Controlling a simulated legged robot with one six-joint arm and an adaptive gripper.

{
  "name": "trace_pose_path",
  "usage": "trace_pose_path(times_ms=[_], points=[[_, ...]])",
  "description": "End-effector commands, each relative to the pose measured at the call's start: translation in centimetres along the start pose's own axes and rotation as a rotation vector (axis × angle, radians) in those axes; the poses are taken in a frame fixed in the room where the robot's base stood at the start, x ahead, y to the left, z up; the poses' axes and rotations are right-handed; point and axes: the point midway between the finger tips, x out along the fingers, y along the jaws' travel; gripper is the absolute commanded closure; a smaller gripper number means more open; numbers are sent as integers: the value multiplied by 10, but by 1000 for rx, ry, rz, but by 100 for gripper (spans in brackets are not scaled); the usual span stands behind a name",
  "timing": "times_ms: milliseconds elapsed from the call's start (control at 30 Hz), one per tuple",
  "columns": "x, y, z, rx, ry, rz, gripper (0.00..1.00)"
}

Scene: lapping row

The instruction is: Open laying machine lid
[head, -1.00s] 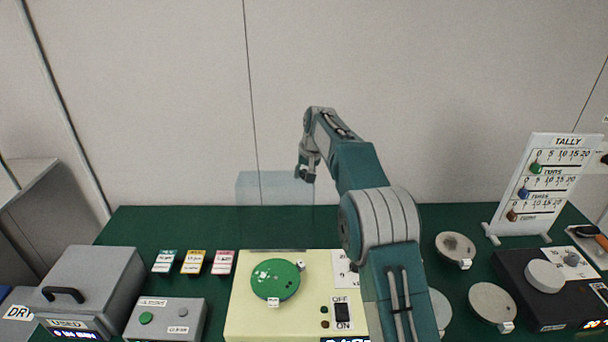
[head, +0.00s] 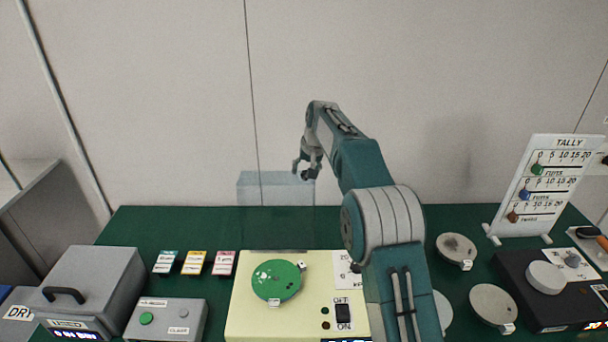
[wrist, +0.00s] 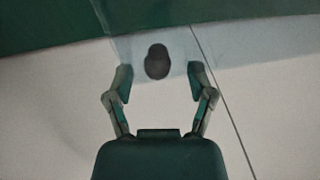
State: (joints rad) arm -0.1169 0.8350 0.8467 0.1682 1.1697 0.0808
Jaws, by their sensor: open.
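The cream machine (head: 245,310) stands at front centre with a green disc (head: 276,280) on top and an OFF/ON switch (head: 343,313). Its clear lid (head: 265,190) appears raised, standing up behind the machine against the wall. My gripper (head: 302,170) is at the lid's upper right. In the wrist view, the dark round knob (wrist: 157,62) lies just beyond and between the open fingers (wrist: 161,78), with gaps on both sides. The pale translucent lid (wrist: 180,52) shows around the knob. My arm hides part of the machine's right side.
A grey lidded box (head: 95,285) and a grey button box (head: 165,320) stand at left. Three coloured cards (head: 193,262) lie behind them. Round plates (head: 456,250), a black device (head: 540,290) and a TALLY board (head: 540,190) are at right. Bare green table lies behind the cards.

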Motion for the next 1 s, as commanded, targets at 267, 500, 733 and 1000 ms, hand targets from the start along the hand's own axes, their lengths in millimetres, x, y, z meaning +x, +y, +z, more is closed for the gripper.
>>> trace_pose_path(times_ms=[267, 500, 733, 1000], points=[[-61, -1, -1, -1, 4, 0, 29], [-94, -1, -2, 0, 3, 1, 29], [-100, -1, -1, 0, 0, 1, 29], [-106, -1, 2, -1, 5, 3, 29]])
